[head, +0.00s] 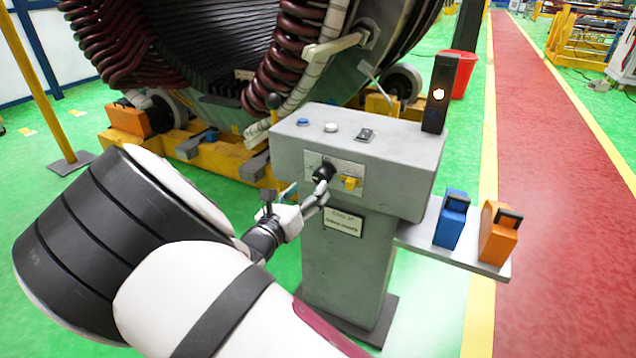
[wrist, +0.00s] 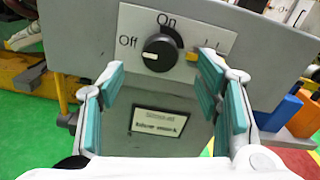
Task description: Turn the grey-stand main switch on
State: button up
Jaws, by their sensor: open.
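The grey stand (head: 350,260) is upright, with a pale switch plate (head: 345,168) on its front. The black rotary main switch (wrist: 160,53) sits on that plate, its white mark pointing left towards "Off"; "On" is printed above it. It also shows in the head view (head: 323,172). A third label at the right is partly hidden. My gripper (wrist: 160,75) is open and empty in front of the plate, teal pads either side of and below the knob. In the head view my gripper (head: 309,200) is just below left of the knob; contact cannot be told.
A yellow part (head: 350,182) is close right of the knob. A side shelf (head: 470,257) holds blue and orange blocks. The large stator stands behind.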

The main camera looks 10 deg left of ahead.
aim_at(319, 178)
jog(key=b+x, duration=0.1)
jog(key=x, duration=0.5)
jog(key=c, duration=1.2)
